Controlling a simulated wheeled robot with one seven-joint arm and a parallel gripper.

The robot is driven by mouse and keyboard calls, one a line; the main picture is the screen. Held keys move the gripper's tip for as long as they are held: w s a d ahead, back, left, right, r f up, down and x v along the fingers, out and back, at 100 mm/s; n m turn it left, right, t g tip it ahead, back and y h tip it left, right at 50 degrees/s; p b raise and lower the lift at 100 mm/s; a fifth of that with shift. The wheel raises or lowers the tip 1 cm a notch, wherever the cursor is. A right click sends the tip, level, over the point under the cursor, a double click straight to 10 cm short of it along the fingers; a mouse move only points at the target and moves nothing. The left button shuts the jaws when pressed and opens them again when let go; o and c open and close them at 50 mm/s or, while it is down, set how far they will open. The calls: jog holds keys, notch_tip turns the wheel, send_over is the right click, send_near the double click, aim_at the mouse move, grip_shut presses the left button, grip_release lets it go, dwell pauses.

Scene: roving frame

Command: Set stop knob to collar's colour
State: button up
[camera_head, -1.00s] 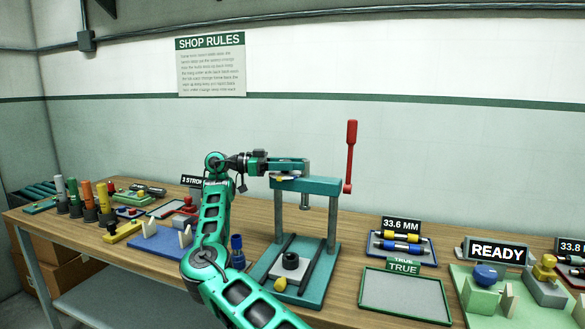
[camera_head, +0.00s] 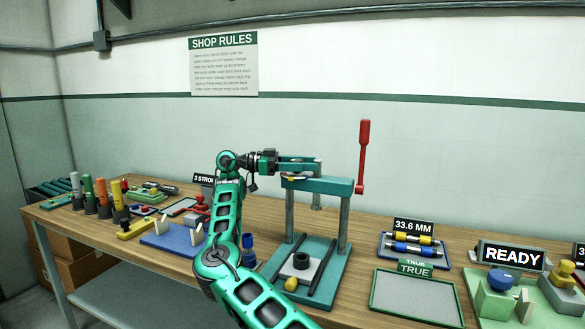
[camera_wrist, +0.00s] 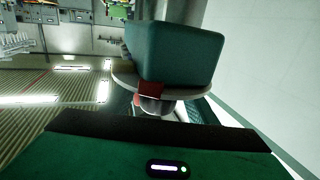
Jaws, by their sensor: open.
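A teal press (camera_head: 318,187) with a red lever (camera_head: 363,155) stands on the bench. A small yellow piece (camera_head: 291,179) shows at the front of its crossbeam. A yellow knob (camera_head: 291,284) sits at the front of its base, near a pale block with a dark hole (camera_head: 301,261). I cannot tell which is the stop knob. Two shafts with yellow (camera_head: 425,240) and blue (camera_head: 402,247) collars lie behind the TRUE tray. My gripper (camera_head: 317,166) is open just above the crossbeam. The wrist view shows a large teal block (camera_wrist: 175,55) and a red piece (camera_wrist: 150,91) close by.
The grey TRUE tray (camera_head: 415,298) is empty. A READY sign (camera_head: 511,256) stands at right behind green fixtures with a blue knob (camera_head: 500,279). A blue fixture (camera_head: 172,238) and several coloured cylinders (camera_head: 102,192) are at left. Bare bench shows right of the press.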

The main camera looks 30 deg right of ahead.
jog(key=v, duration=1)
jog(key=shift+w+a, duration=0.2)
jog(key=shift+w, duration=0.15)
